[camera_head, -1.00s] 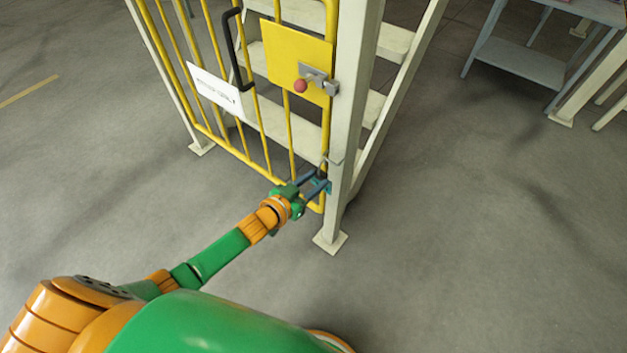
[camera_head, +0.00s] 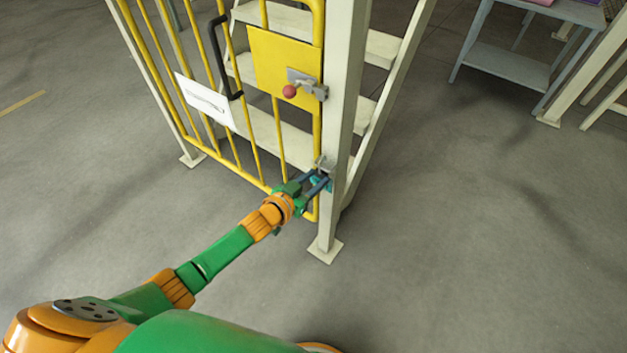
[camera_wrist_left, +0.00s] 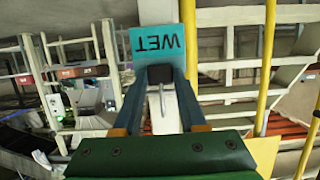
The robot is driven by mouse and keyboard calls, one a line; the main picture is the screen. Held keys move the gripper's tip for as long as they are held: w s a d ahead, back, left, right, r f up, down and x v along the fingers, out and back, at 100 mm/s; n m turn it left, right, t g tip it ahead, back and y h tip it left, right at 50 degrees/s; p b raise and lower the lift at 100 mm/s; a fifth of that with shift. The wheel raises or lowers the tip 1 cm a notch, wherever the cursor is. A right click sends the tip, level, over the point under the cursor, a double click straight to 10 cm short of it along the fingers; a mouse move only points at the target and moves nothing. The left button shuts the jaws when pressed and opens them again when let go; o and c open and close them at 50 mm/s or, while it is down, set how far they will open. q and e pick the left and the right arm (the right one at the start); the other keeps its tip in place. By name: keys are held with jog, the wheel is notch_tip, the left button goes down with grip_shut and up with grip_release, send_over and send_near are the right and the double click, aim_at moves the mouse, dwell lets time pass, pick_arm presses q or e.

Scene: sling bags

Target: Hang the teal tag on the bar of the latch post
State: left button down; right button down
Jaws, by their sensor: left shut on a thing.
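The teal tag (camera_wrist_left: 156,44) reads "WET" upside down in the left wrist view, just past my fingertips. It shows as a small teal patch (camera_head: 327,184) in the head view. My left gripper (camera_head: 321,181) is shut on the tag, low by the cream latch post (camera_head: 341,120). In the left wrist view the fingertips (camera_wrist_left: 160,76) meet at the tag's lower edge. A small grey piece (camera_head: 319,161), perhaps the bar, shows just above the fingers by the post. I cannot tell whether the tag touches it. My right gripper is out of view.
A yellow barred gate (camera_head: 258,130) with a black handle (camera_head: 217,60) and a red-knobbed latch (camera_head: 305,84) stands left of the post. Pale steps (camera_head: 270,135) lie behind it. A grey table (camera_head: 515,68) stands back right. The floor right of the post is clear.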

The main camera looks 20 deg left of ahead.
pick_arm(q)
jog(key=shift+f, duration=0.1)
jog(key=shift+f+b, duration=1.1)
jog(key=shift+f, duration=0.05)
grip_release()
jog(key=s+a+p, duration=0.2)
jog(key=s+p, duration=0.2)
jog(key=s, duration=0.2)
jog(key=shift+s+a, duration=0.2)
jog(key=shift+s, duration=0.15)
